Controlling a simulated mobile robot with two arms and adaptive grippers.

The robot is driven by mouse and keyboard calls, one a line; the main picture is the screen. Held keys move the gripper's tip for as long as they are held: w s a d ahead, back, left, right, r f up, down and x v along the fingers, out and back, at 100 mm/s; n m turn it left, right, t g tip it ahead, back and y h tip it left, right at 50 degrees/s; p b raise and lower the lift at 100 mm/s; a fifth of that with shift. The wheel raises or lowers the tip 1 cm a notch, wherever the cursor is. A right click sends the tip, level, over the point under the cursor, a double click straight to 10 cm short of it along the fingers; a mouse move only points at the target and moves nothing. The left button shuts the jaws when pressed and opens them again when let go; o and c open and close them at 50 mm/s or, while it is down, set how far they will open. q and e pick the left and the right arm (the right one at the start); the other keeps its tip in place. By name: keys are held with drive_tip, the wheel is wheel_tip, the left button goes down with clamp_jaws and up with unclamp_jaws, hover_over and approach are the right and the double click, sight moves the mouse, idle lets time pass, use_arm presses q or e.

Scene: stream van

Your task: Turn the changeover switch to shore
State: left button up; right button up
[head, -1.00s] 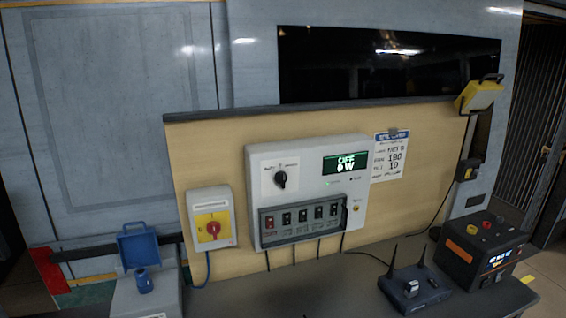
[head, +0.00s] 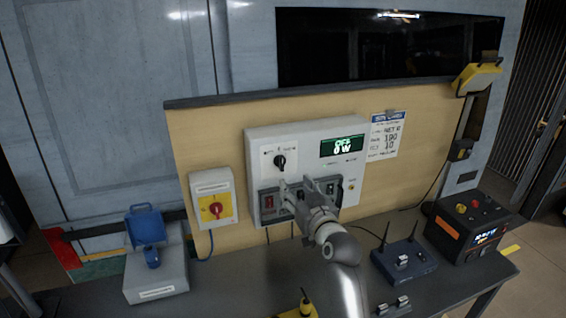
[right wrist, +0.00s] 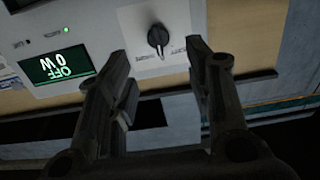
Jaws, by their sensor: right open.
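The changeover switch (head: 280,161) is a black rotary knob on a white plate at the upper left of the white power panel (head: 318,136). Its pointer looks close to upright, and the small labels beside it are too blurred to read. In the right wrist view the knob (right wrist: 158,38) shows upside down, beyond the fingertips and between them. My right gripper (head: 294,184) is open and empty, in front of the panel just below the knob, and does not appear to touch it. It hides part of the breaker row. My left gripper is not in view.
The panel display (head: 342,146) reads OFF, 0 W. A blue-lidded socket box (head: 157,278), a router (head: 404,262) and a black power unit (head: 467,228) stand on the bench.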

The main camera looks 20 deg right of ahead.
sight(283, 162)
drive_tip(key=w+p, duration=0.1)
drive_tip(key=w, duration=0.2)
drive_tip(key=w+r+p, duration=0.1)
drive_tip(key=w, duration=0.2)
drive_tip(key=w+p, duration=0.1)
drive_tip(key=w, duration=0.2)
drive_tip(key=shift+w+r, duration=0.25)
drive_tip(key=shift+r, duration=0.05)
drive_tip(key=shift+w+f, duration=0.1)
drive_tip(key=shift+w, duration=0.95)
drive_tip(key=c, duration=0.9)
